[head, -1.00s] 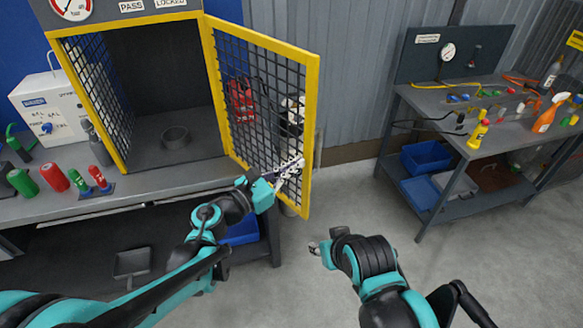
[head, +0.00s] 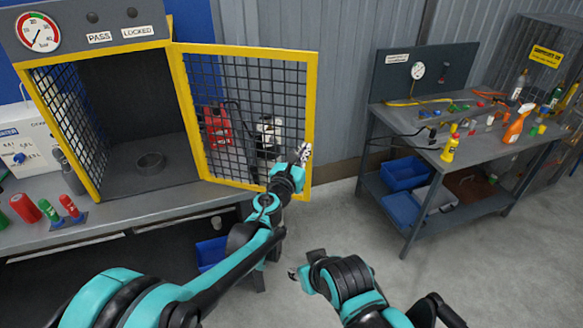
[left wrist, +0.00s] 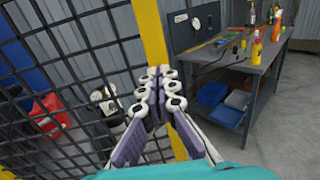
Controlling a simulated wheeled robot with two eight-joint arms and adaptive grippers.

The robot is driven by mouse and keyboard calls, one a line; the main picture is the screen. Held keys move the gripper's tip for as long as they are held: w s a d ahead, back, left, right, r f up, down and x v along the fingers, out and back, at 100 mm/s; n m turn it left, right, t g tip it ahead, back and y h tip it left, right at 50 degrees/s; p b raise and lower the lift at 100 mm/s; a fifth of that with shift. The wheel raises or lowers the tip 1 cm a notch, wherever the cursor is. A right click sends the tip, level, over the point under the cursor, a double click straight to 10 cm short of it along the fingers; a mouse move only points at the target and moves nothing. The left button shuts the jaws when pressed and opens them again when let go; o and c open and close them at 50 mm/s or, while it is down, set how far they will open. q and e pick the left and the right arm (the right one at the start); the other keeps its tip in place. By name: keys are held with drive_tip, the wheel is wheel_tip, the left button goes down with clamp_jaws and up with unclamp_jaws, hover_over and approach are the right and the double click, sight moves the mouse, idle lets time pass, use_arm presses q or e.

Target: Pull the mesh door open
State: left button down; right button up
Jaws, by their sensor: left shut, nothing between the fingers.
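The mesh door (head: 240,49) has a yellow frame and dark grid, and it stands wide open to the right of the grey cabinet (head: 150,161). My left gripper (head: 305,152) is at the door's free right edge, in front of its yellow frame bar. In the left wrist view the shut, empty fingers (left wrist: 160,75) overlap the yellow bar (left wrist: 152,30); whether they touch it I cannot tell. My right gripper (head: 293,273) is low over the floor, apart from the door; its fingertips are too small to tell whether it is open.
A red item (head: 217,128) shows behind the mesh. A grey workbench (head: 425,135) with bottles and tools stands at the right, blue bins (head: 405,175) on its lower shelf. The floor (head: 350,225) between door and workbench is clear.

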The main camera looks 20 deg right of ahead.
use_arm(q)
drive_tip(key=w+d+n+t+y, duration=0.1)
drive_tip(key=w, duration=0.1)
drive_tip(key=w+d+n+t+y, duration=0.1)
drive_tip(key=w+d+y, duration=0.1)
drive_tip(key=w, duration=0.1)
drive_tip(key=w+d+n+t+y, duration=0.1)
drive_tip(key=w+d+n+y, duration=0.1)
drive_tip(key=w, duration=0.1)
drive_tip(key=shift+p, duration=0.35)
